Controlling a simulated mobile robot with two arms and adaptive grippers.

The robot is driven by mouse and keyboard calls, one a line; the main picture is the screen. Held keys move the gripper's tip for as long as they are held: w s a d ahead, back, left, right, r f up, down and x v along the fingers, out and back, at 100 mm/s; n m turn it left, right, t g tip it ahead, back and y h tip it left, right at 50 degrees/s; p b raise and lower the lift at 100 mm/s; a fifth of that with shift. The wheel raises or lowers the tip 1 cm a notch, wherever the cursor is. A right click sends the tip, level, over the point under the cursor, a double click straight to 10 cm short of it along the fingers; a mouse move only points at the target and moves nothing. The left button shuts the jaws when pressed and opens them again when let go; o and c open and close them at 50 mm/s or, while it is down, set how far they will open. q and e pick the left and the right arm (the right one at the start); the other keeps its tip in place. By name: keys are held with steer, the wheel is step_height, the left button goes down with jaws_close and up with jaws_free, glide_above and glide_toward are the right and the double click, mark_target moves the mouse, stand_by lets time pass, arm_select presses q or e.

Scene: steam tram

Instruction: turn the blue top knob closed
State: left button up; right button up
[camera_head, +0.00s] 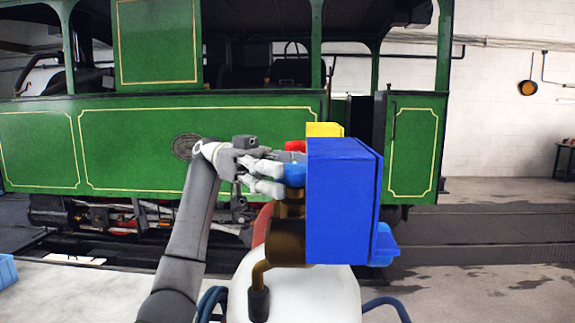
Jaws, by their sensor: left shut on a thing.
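The blue top knob (295,175) sits at the left side of a large blue box (343,200), above a dark bronze fitting (288,232). My left gripper (280,177) reaches in from the left and is shut on the blue knob, its fingers covering part of it. A red part (295,146) shows just above the fingers. A yellow block (325,129) shows behind the top of the blue box. My right gripper is not in view.
A white rounded tank or seat (310,295) stands below the blue box, with blue tubes (385,303) at its sides. A smaller blue piece (384,245) juts out at the box's lower right. A green steam tram (150,145) stands behind. The floor at right is clear.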

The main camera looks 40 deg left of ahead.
mark_target(289, 164)
arm_select(q)
steer(key=shift+m+g, duration=0.3)
steer(key=shift+g, duration=0.2)
steer(key=o, duration=0.7)
steer(key=shift+o, duration=0.2)
steer(key=shift+r, duration=5.05)
